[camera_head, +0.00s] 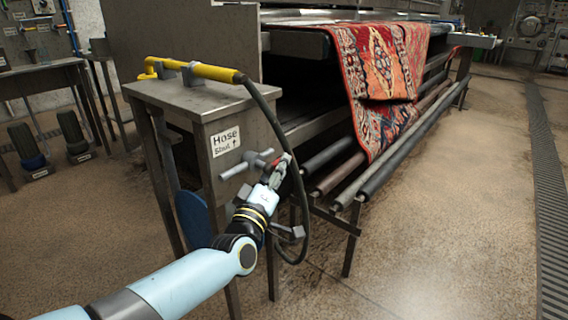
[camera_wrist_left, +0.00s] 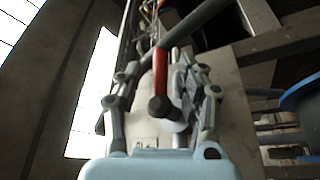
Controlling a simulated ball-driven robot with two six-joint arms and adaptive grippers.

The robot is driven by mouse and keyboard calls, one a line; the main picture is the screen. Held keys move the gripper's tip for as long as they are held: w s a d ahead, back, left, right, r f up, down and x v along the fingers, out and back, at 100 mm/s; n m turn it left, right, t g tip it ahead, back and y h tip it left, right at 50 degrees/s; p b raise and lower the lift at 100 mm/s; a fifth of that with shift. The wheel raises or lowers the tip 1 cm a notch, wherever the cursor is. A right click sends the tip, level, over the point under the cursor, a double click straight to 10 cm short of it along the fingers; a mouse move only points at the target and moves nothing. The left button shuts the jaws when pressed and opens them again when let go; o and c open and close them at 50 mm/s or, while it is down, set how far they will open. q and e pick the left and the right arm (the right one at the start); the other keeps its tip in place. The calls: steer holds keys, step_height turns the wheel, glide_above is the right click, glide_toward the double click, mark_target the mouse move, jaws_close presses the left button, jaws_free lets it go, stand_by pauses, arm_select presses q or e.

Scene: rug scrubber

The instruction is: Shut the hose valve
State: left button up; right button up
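The hose valve (camera_head: 250,165) is a grey metal fitting on the side of a metal stand, below a sign reading "Hose Shut" with an upward arrow (camera_head: 224,140). Its red lever (camera_head: 287,158) shows small beside my left gripper (camera_head: 280,168). In the left wrist view the red lever (camera_wrist_left: 161,72) ends in a dark knob and lies between the two fingers of my left gripper (camera_wrist_left: 165,72). The fingers stand apart, with gaps visible on both sides of the lever. The exact lever angle is hard to tell. My right gripper is not in view.
A black hose (camera_head: 277,125) runs from a yellow wand (camera_head: 200,70) on the stand (camera_head: 190,98) and loops down beside my left gripper. Rollers (camera_head: 400,145) and a hanging patterned rug (camera_head: 382,70) are to the right. The floor at right is clear.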

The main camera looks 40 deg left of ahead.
arm_select(q)
steer(key=shift+x, duration=1.75)
jaws_close()
